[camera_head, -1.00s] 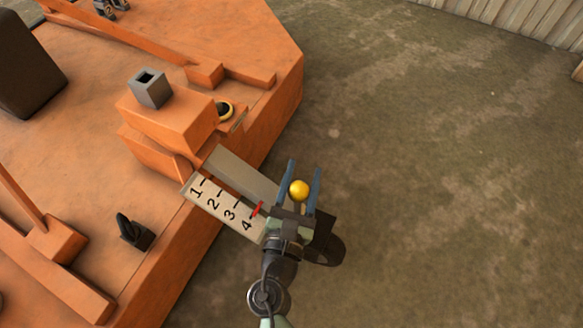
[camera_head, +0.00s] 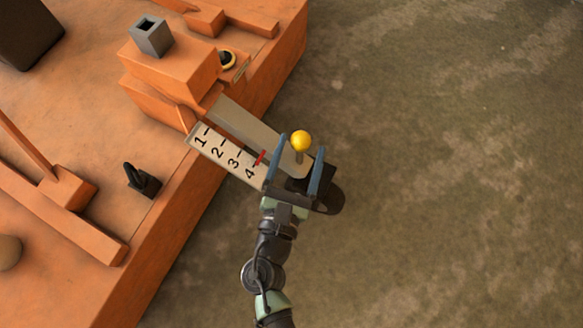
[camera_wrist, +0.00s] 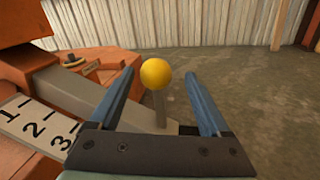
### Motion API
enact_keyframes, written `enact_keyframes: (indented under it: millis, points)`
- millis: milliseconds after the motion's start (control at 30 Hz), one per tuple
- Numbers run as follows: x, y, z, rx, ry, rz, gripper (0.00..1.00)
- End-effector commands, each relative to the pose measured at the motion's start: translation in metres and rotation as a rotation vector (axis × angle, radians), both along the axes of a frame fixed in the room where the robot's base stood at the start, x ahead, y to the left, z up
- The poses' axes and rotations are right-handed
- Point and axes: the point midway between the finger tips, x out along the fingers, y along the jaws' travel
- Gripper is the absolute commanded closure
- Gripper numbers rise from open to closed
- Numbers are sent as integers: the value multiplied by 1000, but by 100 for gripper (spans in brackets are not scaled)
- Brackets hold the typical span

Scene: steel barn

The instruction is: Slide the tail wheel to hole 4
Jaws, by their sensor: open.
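The tail wheel (camera_head: 328,199) is a dark wheel at the outer end of a grey sliding bar (camera_head: 250,129), partly hidden by my gripper. A yellow ball knob (camera_head: 300,141) stands on a thin post on this bar; it also shows in the wrist view (camera_wrist: 156,73). A pale scale plate (camera_head: 222,157) numbered 1 to 4 lies beside the bar. A red pointer (camera_head: 260,158) is at the 4 mark. My gripper (camera_head: 300,155) is open, its blue fingers on either side of the knob's post, apart from it. In the wrist view the gripper (camera_wrist: 165,88) looks empty.
The orange machine deck (camera_head: 90,170) fills the left, with an orange block (camera_head: 168,65) where the bar enters. A black upright part (camera_head: 142,180) stands near the deck's edge. The concrete floor (camera_head: 450,160) at the right is clear.

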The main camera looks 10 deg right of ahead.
Motion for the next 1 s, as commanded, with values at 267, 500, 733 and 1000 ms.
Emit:
enact_keyframes:
  millis: [267,500,733,1000]
  points:
    - [-51,23,2,-1,4,1,19]
    - [-67,30,0,-2,1,-2,19]
    - [-67,30,0,-1,1,-2,19]
    - [-67,30,0,-1,1,-2,19]
